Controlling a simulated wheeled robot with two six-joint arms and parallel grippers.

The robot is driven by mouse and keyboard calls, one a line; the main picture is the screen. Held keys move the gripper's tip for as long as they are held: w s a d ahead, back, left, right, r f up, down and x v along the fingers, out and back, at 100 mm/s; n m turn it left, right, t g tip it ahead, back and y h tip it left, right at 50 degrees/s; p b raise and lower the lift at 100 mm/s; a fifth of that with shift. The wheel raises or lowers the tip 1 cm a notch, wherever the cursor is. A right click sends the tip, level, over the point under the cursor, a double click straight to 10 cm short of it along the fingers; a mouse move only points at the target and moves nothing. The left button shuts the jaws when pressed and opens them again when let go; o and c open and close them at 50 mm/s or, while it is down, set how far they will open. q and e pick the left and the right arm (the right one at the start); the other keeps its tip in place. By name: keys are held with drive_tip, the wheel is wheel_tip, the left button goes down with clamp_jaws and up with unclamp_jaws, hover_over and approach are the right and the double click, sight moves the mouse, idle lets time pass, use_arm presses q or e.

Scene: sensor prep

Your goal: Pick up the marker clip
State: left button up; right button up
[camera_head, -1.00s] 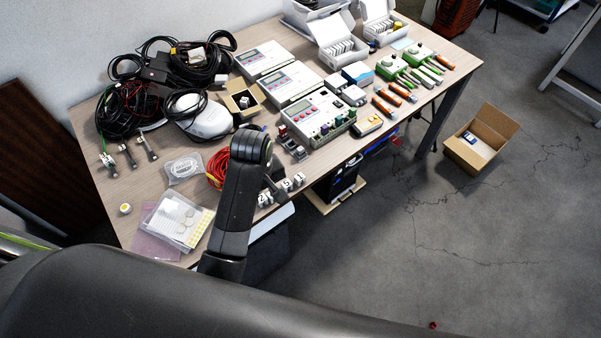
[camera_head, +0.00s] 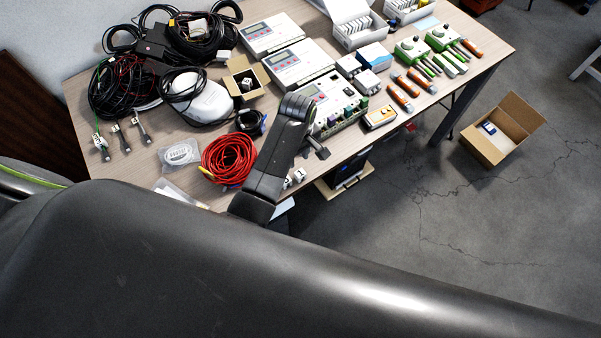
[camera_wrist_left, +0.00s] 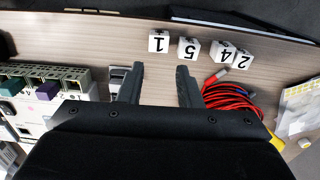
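No object is plainly recognisable as a marker clip. Several white numbered blocks stand in a row near the table's front edge; they may be the marker clips. In the left wrist view I see block 1 (camera_wrist_left: 158,42), block 5 (camera_wrist_left: 188,49), block 4 (camera_wrist_left: 221,51) and block 2 (camera_wrist_left: 242,60). In the head view my arm hides part of the row, and one white block (camera_head: 300,174) shows beside it. My left gripper (camera_wrist_left: 157,76) is open and empty above the table, its fingertips apart from the blocks. It shows partly in the head view (camera_head: 318,150). My right gripper is out of view.
A red cable coil (camera_head: 228,158) lies left of my arm, and a grey device with a display (camera_head: 335,108) lies behind it. Black cables (camera_head: 125,85) fill the table's back left. A cardboard box (camera_head: 490,145) stands on the floor at right.

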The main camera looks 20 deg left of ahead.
sight(299, 171)
use_arm(q)
wheel_tip(299, 171, down, 3)
drive_tip(key=shift+f, duration=0.1)
wheel_tip(299, 171, down, 4)
drive_tip(key=shift+w+f+p, duration=0.1)
drive_tip(key=shift+p, duration=0.3)
drive_tip(key=shift+f, duration=0.5)
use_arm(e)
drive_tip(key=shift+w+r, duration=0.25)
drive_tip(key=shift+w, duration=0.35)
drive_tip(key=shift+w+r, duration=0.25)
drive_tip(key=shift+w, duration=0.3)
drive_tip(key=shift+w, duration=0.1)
use_arm(q)
drive_tip(key=c, duration=0.6)
